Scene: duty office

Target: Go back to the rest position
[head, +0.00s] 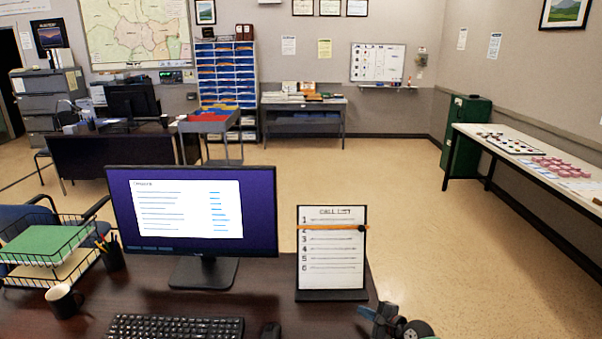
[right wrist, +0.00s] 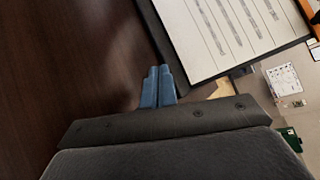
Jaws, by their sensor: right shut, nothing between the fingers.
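My right gripper (head: 381,316) shows at the bottom edge of the head view, by the right front of the dark desk (head: 200,300). In the right wrist view its two blue fingers (right wrist: 158,88) are closed together with nothing between them. The call list stand (head: 331,250) stands upright on the desk beyond the gripper, with an orange band and a dark knob across it near lines 1 and 2. The stand also shows at the top of the right wrist view (right wrist: 225,35), apart from the fingers. My left gripper is not in view.
A monitor (head: 192,213), keyboard (head: 175,327), mouse (head: 270,330), mug (head: 63,300), pencil cup (head: 110,254) and wire tray (head: 45,262) occupy the desk. A long white table (head: 470,134) stands along the right wall. The floor (head: 430,215) right of the desk is clear.

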